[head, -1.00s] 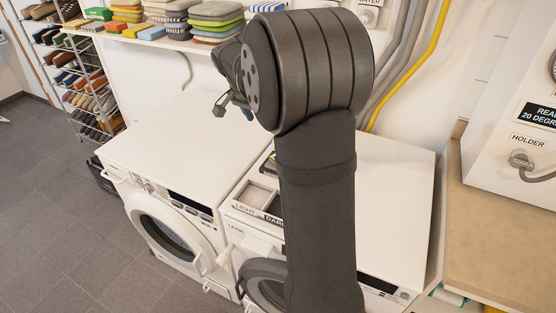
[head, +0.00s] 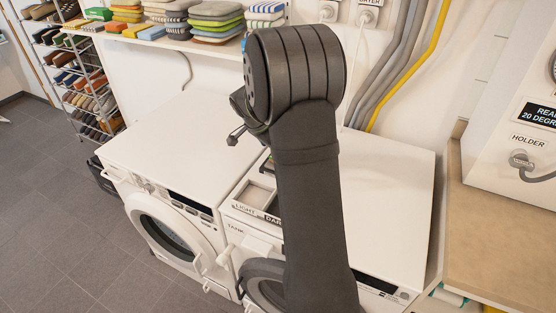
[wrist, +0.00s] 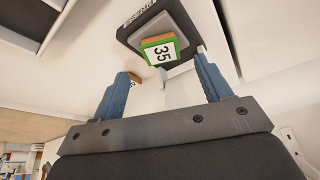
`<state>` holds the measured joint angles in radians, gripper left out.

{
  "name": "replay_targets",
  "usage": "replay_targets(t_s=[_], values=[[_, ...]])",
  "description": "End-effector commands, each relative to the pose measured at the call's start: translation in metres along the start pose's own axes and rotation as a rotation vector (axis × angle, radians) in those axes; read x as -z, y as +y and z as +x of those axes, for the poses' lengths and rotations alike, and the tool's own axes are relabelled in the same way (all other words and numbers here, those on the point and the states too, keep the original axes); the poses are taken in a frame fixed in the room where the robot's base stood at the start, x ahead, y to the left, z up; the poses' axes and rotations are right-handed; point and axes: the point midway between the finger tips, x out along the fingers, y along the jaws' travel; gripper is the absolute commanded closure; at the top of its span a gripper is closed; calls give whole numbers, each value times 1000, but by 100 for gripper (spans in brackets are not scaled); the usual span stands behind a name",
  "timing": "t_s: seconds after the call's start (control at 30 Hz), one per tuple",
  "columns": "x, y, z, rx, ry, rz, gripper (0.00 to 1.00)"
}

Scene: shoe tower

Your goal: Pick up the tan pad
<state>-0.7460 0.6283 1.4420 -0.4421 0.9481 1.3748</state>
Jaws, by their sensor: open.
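In the wrist view, my gripper (wrist: 161,67) is open, its two blue fingers spread apart with nothing held between them. A small tan piece (wrist: 135,78) shows just past the tip of the left finger, mostly hidden; I cannot tell whether it is the tan pad. A green block with a tan-orange top edge (wrist: 147,42) and a white label reading 35 lies beyond the fingertips, at a dark-rimmed tray (wrist: 128,30). In the head view, only a small part of my gripper (head: 236,137) shows left of my arm, above the white machines.
A shelf (head: 150,40) with stacked pads is behind. A shoe rack (head: 75,85) stands at left, a tan counter (head: 495,240) at right.

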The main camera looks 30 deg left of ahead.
Motion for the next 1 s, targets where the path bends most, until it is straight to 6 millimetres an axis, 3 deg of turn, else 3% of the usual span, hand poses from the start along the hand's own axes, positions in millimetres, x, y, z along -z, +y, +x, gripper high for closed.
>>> replay_targets(t_s=[0.17, 0.5, 0.73, 0.9, 1.0], values=[[0, 0, 8, 1, 0, 0, 29], [2, -1, 53, 0, -1, 0, 29], [2, -1, 55, 2, 0, -1, 29], [2, -1, 55, 2, 0, -1, 62], [2, -1, 55, 2, 0, -1, 77]])
